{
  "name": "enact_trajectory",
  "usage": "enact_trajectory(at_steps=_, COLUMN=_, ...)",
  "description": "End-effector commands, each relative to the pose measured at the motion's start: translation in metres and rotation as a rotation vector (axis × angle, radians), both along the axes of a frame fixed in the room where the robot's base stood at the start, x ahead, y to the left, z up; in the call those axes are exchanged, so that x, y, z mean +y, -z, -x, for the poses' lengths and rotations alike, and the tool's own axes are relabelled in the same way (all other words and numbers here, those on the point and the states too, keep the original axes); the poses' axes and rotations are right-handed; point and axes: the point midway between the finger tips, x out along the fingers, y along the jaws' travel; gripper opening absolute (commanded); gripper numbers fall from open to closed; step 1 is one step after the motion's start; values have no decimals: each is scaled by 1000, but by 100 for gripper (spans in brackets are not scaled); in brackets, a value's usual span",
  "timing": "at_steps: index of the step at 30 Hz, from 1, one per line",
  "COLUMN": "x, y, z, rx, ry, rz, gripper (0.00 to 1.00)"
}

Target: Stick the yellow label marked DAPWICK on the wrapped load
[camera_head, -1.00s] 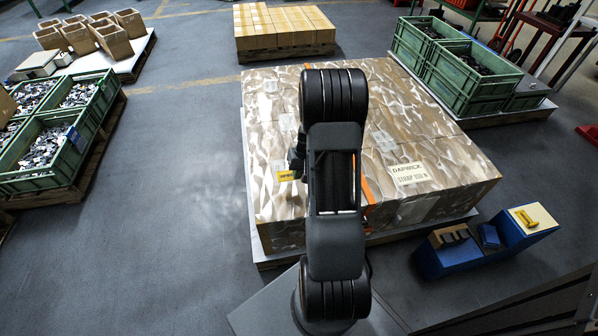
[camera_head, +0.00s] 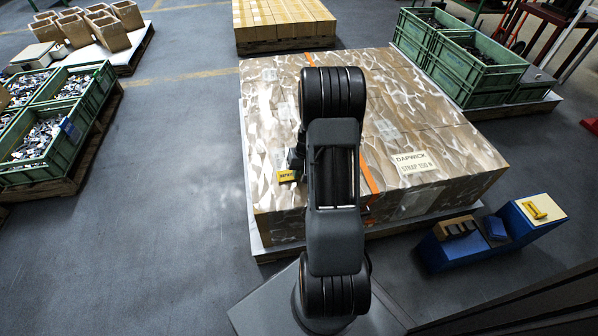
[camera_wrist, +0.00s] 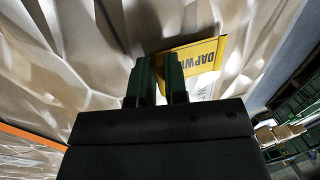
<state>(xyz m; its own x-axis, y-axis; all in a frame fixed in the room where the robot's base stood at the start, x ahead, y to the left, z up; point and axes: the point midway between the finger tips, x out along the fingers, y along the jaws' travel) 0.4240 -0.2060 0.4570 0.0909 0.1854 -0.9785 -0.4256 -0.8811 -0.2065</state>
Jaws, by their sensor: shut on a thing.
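The yellow label marked DAPWICK (camera_head: 287,176) is at the left of my arm in the head view, over the near left part of the wrapped load (camera_head: 281,205). In the wrist view the label (camera_wrist: 200,58) shows its black lettering, partly cut off by my gripper (camera_wrist: 160,75). The gripper is shut on the label's edge. The load's crinkled film (camera_wrist: 70,35) lies close behind the label; I cannot tell whether they touch. My arm hides part of the load and most of the gripper in the head view.
An orange strap (camera_head: 369,175) crosses the load. A blue stand (camera_head: 447,255) stands at the front right. Green crates (camera_head: 38,168) of parts are at the left. The floor between is clear.

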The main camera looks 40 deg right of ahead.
Motion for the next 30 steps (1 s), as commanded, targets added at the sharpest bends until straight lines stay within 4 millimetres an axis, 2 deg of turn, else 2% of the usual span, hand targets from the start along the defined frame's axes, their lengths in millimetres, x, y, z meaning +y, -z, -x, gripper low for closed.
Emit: enact_trajectory(at_steps=30, x=0, y=9, z=0, rx=0, ry=0, rz=0, gripper=0)
